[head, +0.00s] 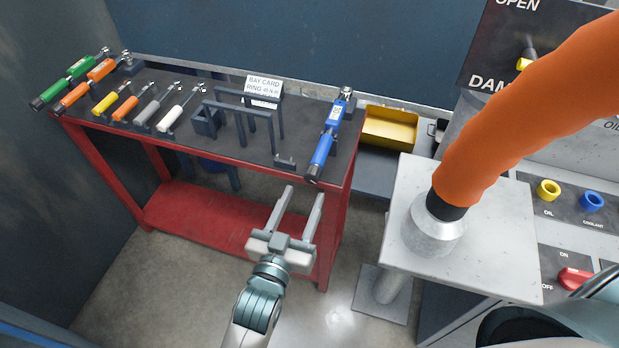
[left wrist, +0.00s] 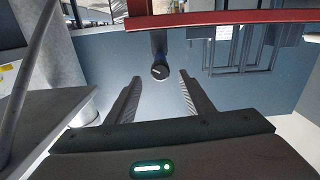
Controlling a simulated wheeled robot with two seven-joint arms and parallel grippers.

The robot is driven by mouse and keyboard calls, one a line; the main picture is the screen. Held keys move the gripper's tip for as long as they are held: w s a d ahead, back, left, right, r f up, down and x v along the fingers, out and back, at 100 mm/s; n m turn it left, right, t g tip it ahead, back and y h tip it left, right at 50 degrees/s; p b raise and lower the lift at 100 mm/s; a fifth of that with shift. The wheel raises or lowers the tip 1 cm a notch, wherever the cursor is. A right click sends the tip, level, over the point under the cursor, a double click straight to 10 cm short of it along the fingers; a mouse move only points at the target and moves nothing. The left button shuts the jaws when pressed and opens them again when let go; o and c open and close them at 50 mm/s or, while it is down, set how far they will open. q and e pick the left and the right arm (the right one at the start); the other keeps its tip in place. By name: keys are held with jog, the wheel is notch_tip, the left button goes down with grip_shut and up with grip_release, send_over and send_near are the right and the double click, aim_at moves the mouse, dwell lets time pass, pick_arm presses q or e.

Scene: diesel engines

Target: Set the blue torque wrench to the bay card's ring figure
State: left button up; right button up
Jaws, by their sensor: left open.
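The blue torque wrench (head: 323,146) lies at the right end of the bench top, its dark handle end pointing toward me over the front edge. In the left wrist view the round dark end of its handle (left wrist: 160,71) shows between and beyond the fingers. The bay card (head: 264,85) stands at the back of the bench and reads "BAY CARD RING", with a small figure I cannot read surely. My left gripper (head: 304,192) is open and empty, in front of the bench and below the wrench's handle end. My right gripper is not in view.
The red bench (head: 230,209) holds green, orange, yellow, grey and white tools (head: 75,70) on its left and dark racks (head: 236,122) in the middle. A yellow bin (head: 390,128) is to its right. A grey pedestal (head: 490,258) with a thick orange hose (head: 530,105) stands close right.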

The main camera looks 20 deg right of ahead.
aim_at(311, 181)
pick_arm(q)
jog(key=p+x, duration=0.1)
jog(key=x, duration=0.4)
jog(key=shift+w+d, duration=0.25)
jog(key=shift+w, duration=0.05)
jog(key=c, duration=1)
